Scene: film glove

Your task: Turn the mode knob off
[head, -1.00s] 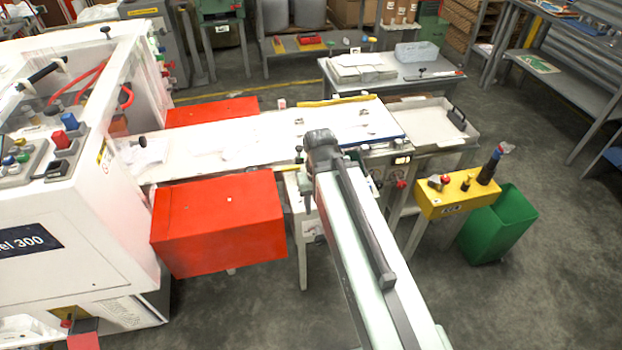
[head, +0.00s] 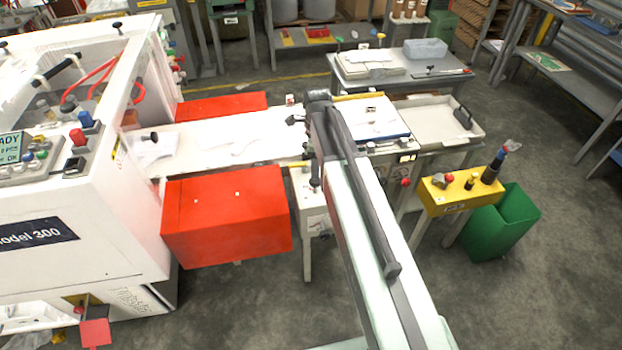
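I cannot tell for sure which control is the mode knob. A control panel (head: 42,168) on the white machine at the left carries a small display, a red button (head: 78,138), a black control (head: 74,165) and several small coloured buttons. A yellow control box (head: 430,197) at the right carries a red button (head: 449,180) and a small black knob (head: 471,182). Labels by these controls are too small to read. My arm rises from the bottom centre to a dark joint near the conveyor's right end.
A white conveyor bed (head: 215,145) runs right from the machine, with a red box (head: 228,215) in front and another red box (head: 222,106) behind. A green bin (head: 505,225) stands under the yellow box. A grey table (head: 440,85) stands behind. The front floor is open.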

